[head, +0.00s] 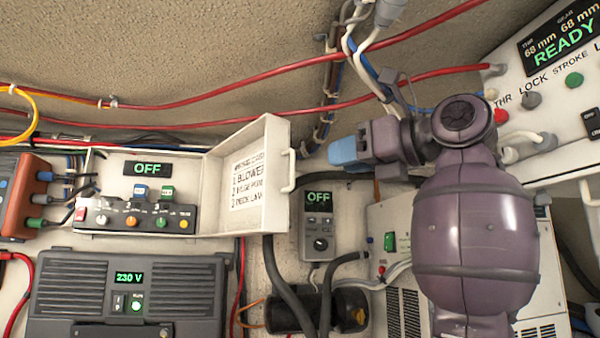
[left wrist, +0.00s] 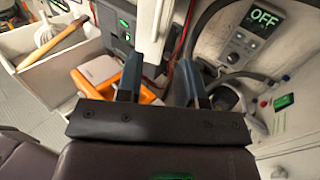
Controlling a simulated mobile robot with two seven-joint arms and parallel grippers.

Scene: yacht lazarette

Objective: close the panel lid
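The white panel lid (head: 250,180) stands open at the right side of the switch panel (head: 140,205), swung out with its labelled inner face showing. A white bar handle (head: 290,170) is on its free edge. My left gripper (head: 347,153), with blue fingertips, is to the right of the handle, apart from it, pointing left. In the left wrist view its two fingers (left wrist: 158,65) are spread with a gap between them and hold nothing. A white upright part between and above the fingers there seems to be the lid (left wrist: 148,30). My right gripper is not in view.
A small grey OFF controller (head: 319,225) hangs just right of the lid, with dark hoses below. A 230 V unit (head: 125,295) sits under the panel. Red cables run above. The left wrist view shows a white bin (left wrist: 60,65) with a wooden-handled tool and an orange object.

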